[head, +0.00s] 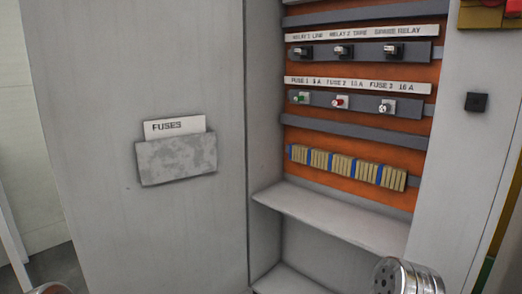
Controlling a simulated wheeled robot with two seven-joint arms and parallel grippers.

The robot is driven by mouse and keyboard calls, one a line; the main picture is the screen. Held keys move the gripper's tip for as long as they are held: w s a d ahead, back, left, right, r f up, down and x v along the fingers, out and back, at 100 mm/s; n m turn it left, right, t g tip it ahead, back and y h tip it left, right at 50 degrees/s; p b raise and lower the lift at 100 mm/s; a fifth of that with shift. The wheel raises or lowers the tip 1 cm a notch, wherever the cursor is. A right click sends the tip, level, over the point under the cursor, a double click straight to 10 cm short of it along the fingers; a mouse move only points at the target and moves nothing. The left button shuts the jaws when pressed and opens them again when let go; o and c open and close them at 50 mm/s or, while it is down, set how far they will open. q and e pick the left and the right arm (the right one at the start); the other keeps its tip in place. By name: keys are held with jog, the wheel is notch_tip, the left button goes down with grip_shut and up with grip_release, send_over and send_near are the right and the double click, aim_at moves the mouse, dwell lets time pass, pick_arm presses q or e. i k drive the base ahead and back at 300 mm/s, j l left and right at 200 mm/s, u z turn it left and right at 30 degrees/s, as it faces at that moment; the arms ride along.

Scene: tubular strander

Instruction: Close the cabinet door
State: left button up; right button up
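The cabinet door (90,90) is a large grey panel on the left side of the head view. It stands open, swung out to the left of the cabinet (471,150). A grey pocket (177,160) on the door holds a white card marked FUSES (174,126). The cabinet's inside is in plain view. The door's lower edge is cut off by the picture. No fingers of my left or right gripper show. Only rounded metal parts, apparently of my arms, show at the bottom edge, at the left and at the right.
Inside are an orange back panel (400,148), relays (342,50), fuses (340,101), a terminal strip (347,166) and a bare grey shelf (335,213). A small black square fitting (476,102) sits on the cabinet's right front. Floor (55,266) shows at the lower left.

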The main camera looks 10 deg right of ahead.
aim_at(164, 216)
jog(key=i+j+z, duration=0.25)
jog(key=j, duration=0.3)
jog(key=j+z, duration=0.25)
jog(key=j, duration=0.3)
jog(key=j+z, duration=0.25)
jog(key=j, duration=0.35)
jog(key=j+z, duration=0.2)
jog(key=j, duration=0.4)
jog(key=j+z, duration=0.25)
jog(key=j, duration=0.4)
jog(key=k+j+z, duration=0.1)
jog(key=j+z, duration=0.15)
jog(key=j, duration=0.3)
jog(key=k+j+z, duration=0.25)
jog(key=j, duration=0.35)
jog(key=k+j+z, duration=0.1)
jog(key=j+z, duration=0.15)
jog(key=j, duration=0.3)
jog(key=j+z, duration=0.35)
jog(key=j, duration=0.55)
jog(key=k+j+z, duration=0.1)
jog(key=j+z, duration=0.25)
jog(key=j, duration=0.5)
jog(key=k+z, duration=0.15)
jog(key=i+j, duration=0.1)
jog(key=i, duration=0.2)
